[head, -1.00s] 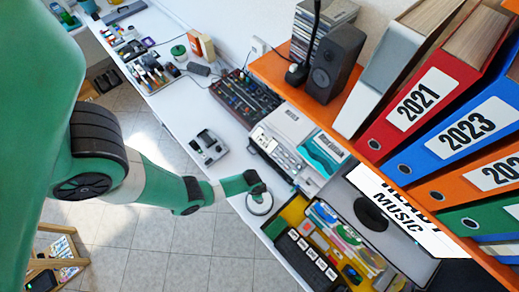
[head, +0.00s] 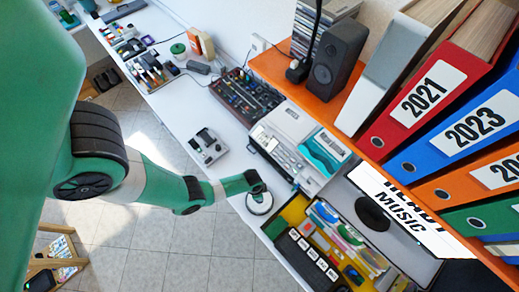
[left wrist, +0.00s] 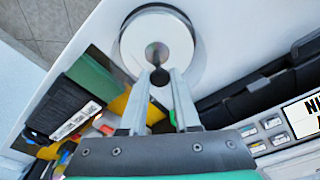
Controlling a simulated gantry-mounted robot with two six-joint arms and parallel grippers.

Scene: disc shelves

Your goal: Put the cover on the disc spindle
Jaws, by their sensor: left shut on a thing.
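My left gripper (left wrist: 161,74) is shut on a small dark knob (left wrist: 160,78), which looks like the top of the cover. The rest of the cover is hard to make out and may be clear. Directly beyond the fingertips is a round pale disc stack (left wrist: 178,38) with a dark rim, which appears to be the disc spindle. In the head view my left gripper (head: 256,188) is right over the round white disc stack (head: 260,205) at the table's front edge. I cannot tell whether the cover touches the spindle. My right gripper is not in view.
A yellow tray (head: 291,214) with a black case (head: 306,262) and colourful items lies right of the spindle. A grey device (head: 207,147) stands behind it. The white table (head: 185,105) has bare room towards the back left. An orange shelf (head: 308,97) holds binders and a speaker (head: 338,62).

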